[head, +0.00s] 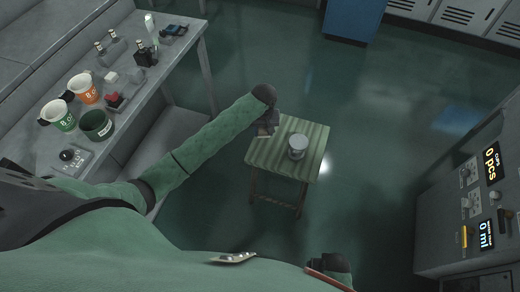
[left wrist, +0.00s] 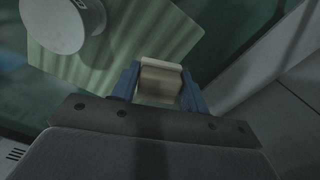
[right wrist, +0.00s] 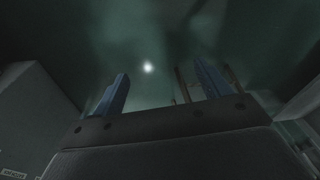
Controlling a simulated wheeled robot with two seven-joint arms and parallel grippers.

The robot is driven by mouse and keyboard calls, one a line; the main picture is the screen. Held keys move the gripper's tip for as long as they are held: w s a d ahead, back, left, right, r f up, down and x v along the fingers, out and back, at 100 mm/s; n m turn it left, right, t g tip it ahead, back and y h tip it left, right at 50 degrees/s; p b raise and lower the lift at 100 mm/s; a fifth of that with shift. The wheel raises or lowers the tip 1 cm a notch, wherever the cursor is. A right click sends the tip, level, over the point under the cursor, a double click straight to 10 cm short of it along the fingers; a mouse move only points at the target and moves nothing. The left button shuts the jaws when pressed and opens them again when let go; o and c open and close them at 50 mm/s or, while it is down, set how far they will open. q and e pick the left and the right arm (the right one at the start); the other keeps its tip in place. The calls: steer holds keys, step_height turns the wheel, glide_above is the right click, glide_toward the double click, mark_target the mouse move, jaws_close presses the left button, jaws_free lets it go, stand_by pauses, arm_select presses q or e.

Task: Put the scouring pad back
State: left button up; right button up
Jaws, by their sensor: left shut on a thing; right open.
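The scouring pad (left wrist: 160,84) is a small pale brown block with a whitish edge, held between the blue fingers of my left gripper (left wrist: 160,88). In the head view my left gripper (head: 266,128) is over the left edge of the small green striped table (head: 270,155). Whether the pad touches the table top is unclear. A white cup-like container (head: 298,146) stands on that table, to the right of the gripper. My right gripper (right wrist: 155,92) is open and empty, low at the bottom of the head view (head: 332,270).
A long grey bench (head: 150,100) on the left holds a green mug (head: 58,114), an orange mug (head: 85,88), a dark green bowl (head: 96,124) and small devices. A control panel machine (head: 465,200) stands at the right. The floor beyond the small table is clear.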

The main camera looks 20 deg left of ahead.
arm_select(q)
steer(key=shift+w+a+f, duration=0.15)
steer(key=shift+a+f, duration=0.5)
steer(key=shift+f, duration=0.2)
steer(key=p, duration=0.1)
glide_above(261, 149)
step_height(261, 149, down, 5)
steer(key=shift+r, duration=0.1)
steer(key=shift+a+f+p, duration=0.1)
steer(key=shift+f+p, duration=0.5)
steer(key=shift+f, duration=1.9)
arm_select(e)
steer(key=shift+s+d+f, duration=0.2)
steer(key=shift+s+f, duration=0.05)
steer(key=shift+f, duration=0.7)
steer(key=shift+s+d+f, duration=0.25)
steer(key=shift+s+f, duration=0.05)
steer(key=shift+f, duration=0.6)
steer(key=shift+s+d+f, duration=0.2)
steer(key=shift+s+f, duration=0.05)
steer(key=shift+f, duration=0.7)
arm_select(q)
steer(key=o, duration=0.9)
steer(key=shift+f, duration=0.1)
arm_select(e)
steer(key=shift+s+f, duration=0.1)
